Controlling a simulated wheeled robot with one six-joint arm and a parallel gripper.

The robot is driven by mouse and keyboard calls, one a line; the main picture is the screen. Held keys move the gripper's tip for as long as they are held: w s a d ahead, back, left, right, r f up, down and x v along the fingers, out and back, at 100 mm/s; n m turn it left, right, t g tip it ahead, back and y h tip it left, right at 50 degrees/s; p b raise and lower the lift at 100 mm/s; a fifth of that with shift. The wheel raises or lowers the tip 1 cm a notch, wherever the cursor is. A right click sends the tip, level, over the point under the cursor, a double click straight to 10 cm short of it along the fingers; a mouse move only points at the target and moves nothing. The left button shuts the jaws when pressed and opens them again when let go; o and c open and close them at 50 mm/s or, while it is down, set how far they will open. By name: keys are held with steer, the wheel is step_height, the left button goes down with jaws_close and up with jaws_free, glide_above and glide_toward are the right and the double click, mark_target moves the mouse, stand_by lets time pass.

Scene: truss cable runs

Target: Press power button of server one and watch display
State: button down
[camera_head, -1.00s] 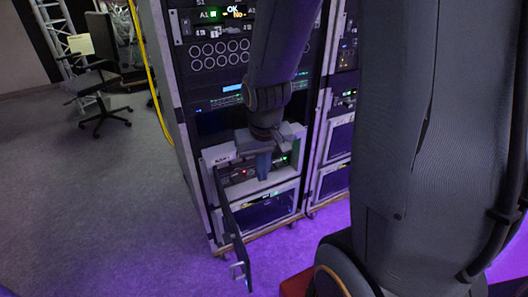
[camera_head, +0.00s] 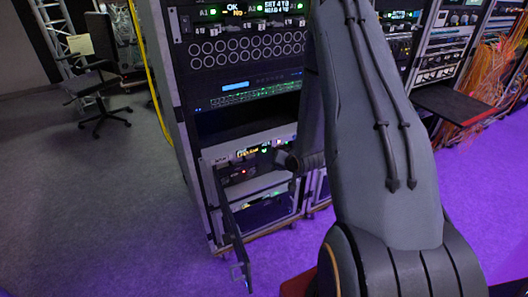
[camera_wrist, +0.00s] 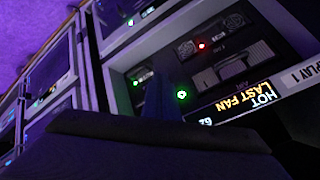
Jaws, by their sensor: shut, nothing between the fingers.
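The server labelled PLAY 1 (camera_head: 235,173) sits low in the rack behind an open frame, with a red light and a small lit display (camera_head: 247,152) on its front. In the wrist view its front (camera_wrist: 228,68) shows a red light (camera_wrist: 201,45), a green-lit round button (camera_wrist: 181,94) and a display (camera_wrist: 247,95) reading "HOT LAST FAN". My gripper (camera_wrist: 160,98) is shut and empty, its dark blue fingers just left of the green light in the picture; I cannot tell whether they touch the panel. In the head view my arm largely hides the gripper.
A narrow door (camera_head: 231,232) hangs open at the rack's lower left and sticks out toward me. Another unit (camera_head: 263,212) sits below the server. More racks stand to the right, with orange cables (camera_head: 490,75). A chair (camera_head: 97,90) is at the far left; the floor between is clear.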

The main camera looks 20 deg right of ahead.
stand_by(0.3)
steer(key=w+b, duration=0.3)
steer(key=w, duration=0.5)
steer(key=shift+w+a, duration=0.2)
steer(key=shift+w, duration=0.2)
steer(key=shift+w, duration=0.2)
stand_by(1.7)
steer(key=shift+w+r, duration=0.1)
steer(key=shift+w, duration=0.15)
